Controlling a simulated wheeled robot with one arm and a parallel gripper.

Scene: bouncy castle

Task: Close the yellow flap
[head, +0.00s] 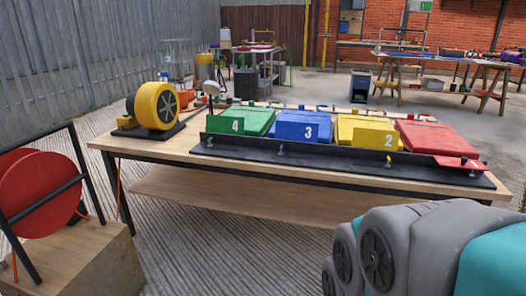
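The yellow flap (377,139) is a panel marked 2 at the front of a yellow padded block (362,121) on the wooden workbench (165,145). It stands roughly upright behind the black rail (330,154); I cannot tell whether a gap lies behind it. A grey and teal part of my arm fills the lower right, in front of the bench and apart from the flap. My gripper's fingers do not show.
A green flap (236,126) marked 4 and a blue flap (308,131) marked 3 stand to the left. A red flap (456,162) lies folded out over the rail at right. A yellow blower (156,106) sits on the bench's left; a red reel (42,193) stands lower left.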

